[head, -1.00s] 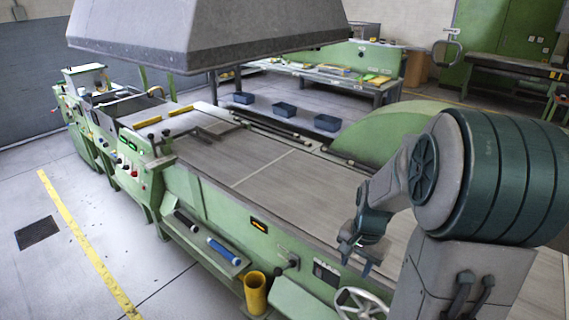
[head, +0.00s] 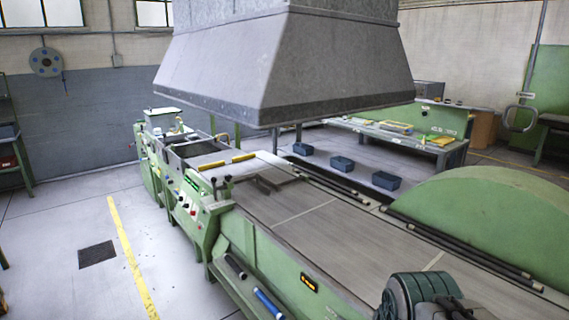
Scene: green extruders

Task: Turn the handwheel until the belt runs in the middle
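The belt (head: 345,245) is a long grey-brown band on the green machine (head: 245,240). It runs from the lower right towards the far left, with pale lines across it. How well it is centred is hard to tell from here. The handwheel is not in the picture now. Part of my arm shows at the lower right, over the near part of the belt. My gripper is below the picture's edge and cannot be seen.
A large grey hood (head: 285,70) hangs over the machine. A rounded green cover (head: 490,215) stands along the belt's right side. Blue bins (head: 342,164) lie on the floor behind. Free floor with a yellow line (head: 130,255) and dark grate (head: 97,254) is at the left.

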